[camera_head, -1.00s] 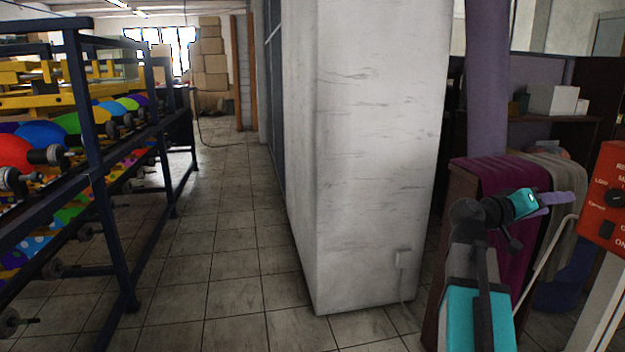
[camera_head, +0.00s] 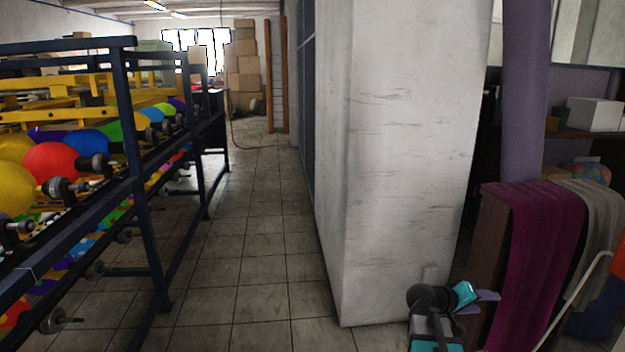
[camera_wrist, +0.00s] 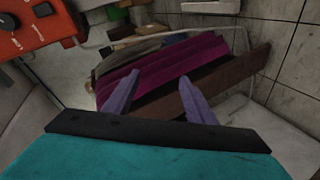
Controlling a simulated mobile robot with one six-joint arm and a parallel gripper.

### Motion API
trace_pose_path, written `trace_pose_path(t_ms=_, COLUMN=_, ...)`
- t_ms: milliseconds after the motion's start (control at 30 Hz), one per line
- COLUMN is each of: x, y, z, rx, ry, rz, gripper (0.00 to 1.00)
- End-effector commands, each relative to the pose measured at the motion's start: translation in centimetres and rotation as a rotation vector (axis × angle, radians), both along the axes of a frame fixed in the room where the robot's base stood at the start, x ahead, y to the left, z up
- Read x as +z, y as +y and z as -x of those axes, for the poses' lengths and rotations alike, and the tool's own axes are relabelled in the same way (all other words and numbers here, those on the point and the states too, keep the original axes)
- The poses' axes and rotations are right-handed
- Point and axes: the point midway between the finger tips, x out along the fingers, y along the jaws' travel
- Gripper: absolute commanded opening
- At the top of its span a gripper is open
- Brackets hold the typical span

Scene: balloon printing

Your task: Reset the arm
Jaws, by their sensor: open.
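My gripper (camera_wrist: 158,98) shows in the wrist view with its two purple fingers apart and nothing between them. Beyond the fingers is a magenta cloth (camera_wrist: 160,70) draped over a brown wooden panel; I cannot tell how near it is. In the head view my folded arm shows low at the right, with my gripper (camera_head: 485,297) in front of the white pillar's base and left of the magenta cloth (camera_head: 535,235). In that view the fingers are small and partly hidden.
A dark metal rack (camera_head: 150,225) with colourful balloons stands on the left. A white pillar (camera_head: 410,160) is on the right. The tiled aisle (camera_head: 245,240) between them is clear. Boxes (camera_head: 244,70) are stacked at the far end. A red control box (camera_wrist: 35,30) is in the wrist view.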

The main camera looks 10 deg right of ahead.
Motion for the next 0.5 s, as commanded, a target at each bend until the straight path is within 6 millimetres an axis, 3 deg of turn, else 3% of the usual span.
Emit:
trace_pose_path(t_ms=267, x=-7.8, y=5.2, z=0.8, rx=0.043, ry=0.111, rz=-0.128, gripper=0.51)
trace_pose_path(t_ms=500, x=-14.3, y=9.7, z=2.9, rx=0.065, ry=0.211, rz=-0.242, gripper=0.51)
